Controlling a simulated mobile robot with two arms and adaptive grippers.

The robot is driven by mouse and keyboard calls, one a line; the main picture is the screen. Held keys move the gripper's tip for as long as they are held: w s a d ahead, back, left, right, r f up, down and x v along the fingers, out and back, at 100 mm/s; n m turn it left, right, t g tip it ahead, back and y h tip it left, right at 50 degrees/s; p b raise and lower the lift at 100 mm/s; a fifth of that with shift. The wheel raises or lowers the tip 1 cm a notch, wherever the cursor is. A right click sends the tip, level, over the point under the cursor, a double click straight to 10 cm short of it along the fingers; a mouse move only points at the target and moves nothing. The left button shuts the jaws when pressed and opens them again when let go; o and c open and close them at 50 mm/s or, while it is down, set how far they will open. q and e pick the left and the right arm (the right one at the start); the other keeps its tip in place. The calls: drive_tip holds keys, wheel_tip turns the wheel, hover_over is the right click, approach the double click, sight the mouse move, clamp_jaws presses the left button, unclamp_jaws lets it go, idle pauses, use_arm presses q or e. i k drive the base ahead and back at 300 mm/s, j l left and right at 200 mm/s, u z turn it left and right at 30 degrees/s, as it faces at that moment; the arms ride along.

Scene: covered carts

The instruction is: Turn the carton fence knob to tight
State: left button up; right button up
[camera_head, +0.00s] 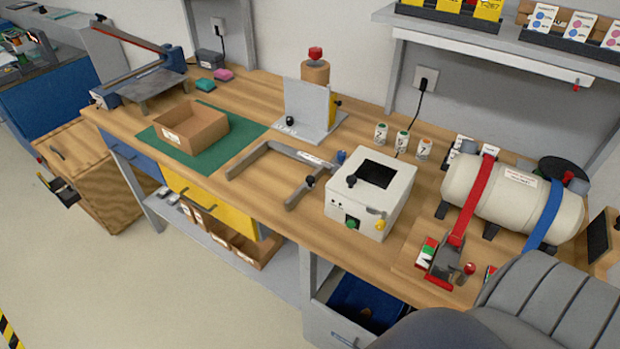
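A grey U-shaped frame (262,160) lies flat on the wooden bench, left of a white box. A dark knob (310,181) sits at its near arm and a blue knob (341,157) at its far right corner. Behind it stands a grey upright plate on a base (307,103), with a black knob (290,120) and a small label at its foot. I cannot tell which of these is the carton fence, and the knob settings are too small to read. An open cardboard carton (190,128) sits on a green mat (240,133). Neither gripper is in view.
The white box (368,200) has a dark opening and small knobs. A cream tank (510,195) with red and blue straps stands right. Several small labelled cans (402,141) stand behind the box. A yellow drawer (212,203) is under the front edge, and an open drawer (345,325) below right.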

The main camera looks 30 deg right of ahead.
sight(341, 155)
drive_tip(key=z, duration=1.3)
